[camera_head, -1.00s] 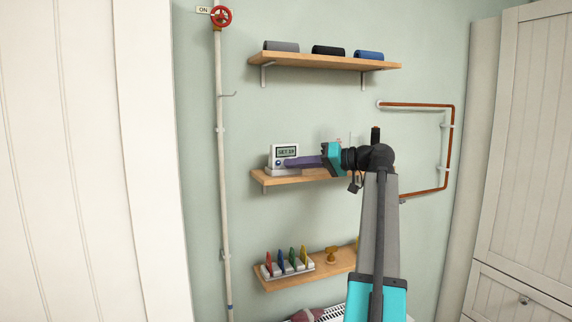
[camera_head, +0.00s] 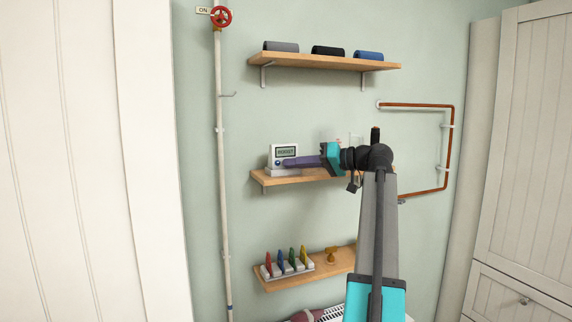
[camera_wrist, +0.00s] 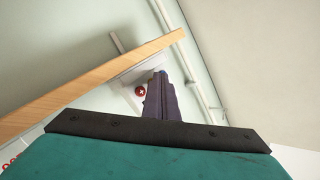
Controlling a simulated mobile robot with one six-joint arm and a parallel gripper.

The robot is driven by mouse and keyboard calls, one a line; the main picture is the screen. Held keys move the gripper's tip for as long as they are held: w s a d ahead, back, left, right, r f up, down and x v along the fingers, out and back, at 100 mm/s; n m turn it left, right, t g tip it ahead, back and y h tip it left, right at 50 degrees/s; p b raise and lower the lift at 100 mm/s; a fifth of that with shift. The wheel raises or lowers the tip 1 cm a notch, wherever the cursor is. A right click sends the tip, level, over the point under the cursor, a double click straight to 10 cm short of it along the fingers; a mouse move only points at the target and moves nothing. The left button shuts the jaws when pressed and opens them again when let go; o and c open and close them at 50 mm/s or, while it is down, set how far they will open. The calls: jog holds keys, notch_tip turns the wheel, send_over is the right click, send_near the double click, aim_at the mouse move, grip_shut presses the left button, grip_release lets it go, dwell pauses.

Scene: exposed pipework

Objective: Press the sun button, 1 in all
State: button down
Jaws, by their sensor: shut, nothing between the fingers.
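A white control unit (camera_head: 275,151) with a small grey display stands on the middle wooden shelf. My gripper (camera_head: 286,163) is shut and empty, with its purple fingers pointing left. The fingertips overlap the lower front of the unit, at or very near its face. A small dark blue button (camera_head: 278,163) shows just left of the tips. In the wrist view my fingers (camera_wrist: 160,76) reach the unit's front, and a red round button (camera_wrist: 140,91) with a white mark sits beside them. I cannot make out a sun symbol; the tips may hide part of the buttons.
The middle shelf (camera_head: 262,180) runs under the unit and my gripper. Three rolled items lie on the top shelf (camera_head: 300,61). The bottom shelf (camera_head: 285,284) holds coloured tags and a brass piece. A white pipe (camera_head: 221,180) with a red valve runs on the left.

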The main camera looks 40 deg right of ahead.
jog(key=shift+s+a, duration=0.35)
jog(key=shift+s, duration=0.45)
jog(key=shift+s, duration=0.15)
jog(key=s, duration=0.1)
jog(key=s+a, duration=0.1)
jog(key=s, duration=0.1)
jog(key=s+a, duration=0.1)
jog(key=shift+s, duration=0.15)
dwell(0.4)
jog(key=shift+s, duration=0.1)
dwell(0.7)
